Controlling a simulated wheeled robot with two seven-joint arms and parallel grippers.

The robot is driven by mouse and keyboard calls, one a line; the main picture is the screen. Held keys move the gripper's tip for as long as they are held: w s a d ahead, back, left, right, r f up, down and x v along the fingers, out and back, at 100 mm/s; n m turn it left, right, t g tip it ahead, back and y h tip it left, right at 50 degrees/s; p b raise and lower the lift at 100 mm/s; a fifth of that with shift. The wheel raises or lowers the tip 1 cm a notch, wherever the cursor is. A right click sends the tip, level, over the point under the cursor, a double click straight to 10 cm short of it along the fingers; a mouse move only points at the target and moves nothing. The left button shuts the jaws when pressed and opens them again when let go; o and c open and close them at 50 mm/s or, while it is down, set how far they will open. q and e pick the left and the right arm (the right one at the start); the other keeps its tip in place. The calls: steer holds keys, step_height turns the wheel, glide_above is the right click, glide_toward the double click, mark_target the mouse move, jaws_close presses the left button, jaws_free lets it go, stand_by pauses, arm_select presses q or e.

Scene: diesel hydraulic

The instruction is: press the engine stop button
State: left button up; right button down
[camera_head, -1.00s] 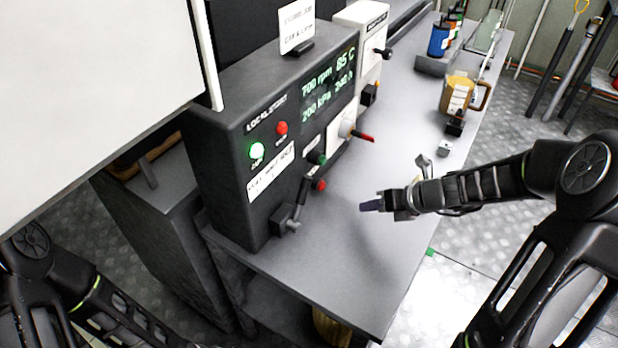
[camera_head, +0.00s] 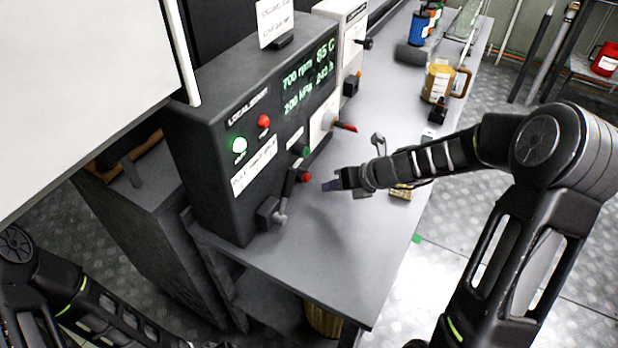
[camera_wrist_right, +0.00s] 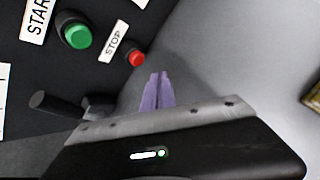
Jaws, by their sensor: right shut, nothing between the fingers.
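The red stop button (camera_head: 306,177) sits low on the front of the dark control box (camera_head: 205,190). In the right wrist view the red button (camera_wrist_right: 136,58) stands beside a "STOP" label. The green start button (camera_head: 304,151) is next to it and also shows in the wrist view (camera_wrist_right: 75,32). My right gripper (camera_head: 331,185) is shut and empty, its purple fingertips pointing at the red button with a small gap. In the wrist view the fingertips (camera_wrist_right: 157,90) appear just below and right of the button. My left gripper is out of view; only part of the left arm shows.
A black lever (camera_head: 272,212) projects from the box below the buttons. A red-handled valve (camera_head: 345,127) is beyond them. The near bench top is clear.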

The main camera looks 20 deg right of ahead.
steer(key=shift+w+a, duration=0.75)
steer(key=shift+w, duration=0.1)
stand_by(1.5)
steer(key=shift+w+a+p, duration=0.25)
steer(key=shift+w+p, duration=0.05)
steer(key=shift+p, duration=0.1)
steer(key=shift+w+a, duration=0.4)
stand_by(0.8)
steer(key=shift+s+d, duration=0.1)
steer(key=shift+d, duration=0.05)
steer(key=shift+s+d, duration=0.55)
steer(key=shift+s, duration=0.1)
stand_by(0.3)
steer(key=shift+s+d, duration=1.65)
steer(key=shift+s, duration=0.2)
